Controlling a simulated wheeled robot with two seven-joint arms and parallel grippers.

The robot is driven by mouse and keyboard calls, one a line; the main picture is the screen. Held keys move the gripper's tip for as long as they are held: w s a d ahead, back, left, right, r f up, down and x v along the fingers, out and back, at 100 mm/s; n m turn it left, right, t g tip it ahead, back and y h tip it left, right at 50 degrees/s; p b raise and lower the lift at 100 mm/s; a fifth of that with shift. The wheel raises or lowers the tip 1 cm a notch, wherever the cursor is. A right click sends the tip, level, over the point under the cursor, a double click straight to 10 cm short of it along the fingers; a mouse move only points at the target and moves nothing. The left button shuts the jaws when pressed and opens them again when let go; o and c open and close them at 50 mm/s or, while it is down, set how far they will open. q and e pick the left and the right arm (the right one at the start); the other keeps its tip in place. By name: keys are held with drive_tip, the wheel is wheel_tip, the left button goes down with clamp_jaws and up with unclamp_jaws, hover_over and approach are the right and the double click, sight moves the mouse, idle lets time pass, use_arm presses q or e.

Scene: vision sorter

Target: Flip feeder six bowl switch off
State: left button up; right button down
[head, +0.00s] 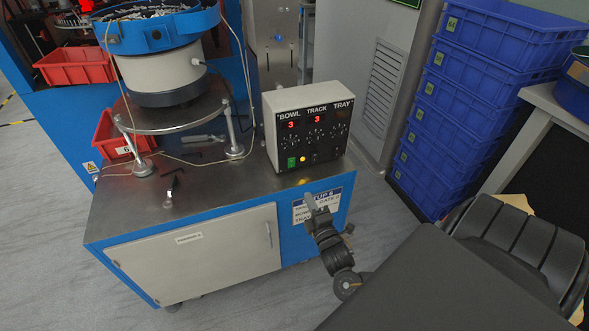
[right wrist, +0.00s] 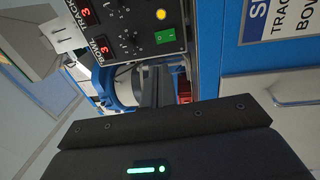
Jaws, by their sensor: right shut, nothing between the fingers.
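The grey control box (head: 318,125) stands on the right end of the metal feeder table. Its black panel reads BOWL, TRACK and TRAY, with red digits 3 under BOWL and TRACK. The bowl switch (head: 291,162) is a green rocker at the panel's lower left, lit green; it also shows in the right wrist view (right wrist: 165,37). A yellow lamp (head: 303,158) glows beside it. My right gripper (head: 309,200) is in front of the table's edge, below the panel and apart from the switch. Its fingers (right wrist: 150,85) are closed and empty. My left gripper is out of view.
A vibratory bowl (head: 155,30) with a blue rim stands on a raised round plate at the back left. Hex keys lie on the table top (head: 215,185). Blue crates (head: 470,85) are stacked at the right. A sign (head: 300,213) is on the table's front.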

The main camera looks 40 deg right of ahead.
drive_tip(key=shift+w, duration=0.1)
approach(291, 162)
drive_tip(key=x, duration=0.6)
drive_tip(key=shift+w+d+r, duration=0.1)
drive_tip(key=shift+w+r, duration=0.05)
drive_tip(key=shift+w, duration=0.2)
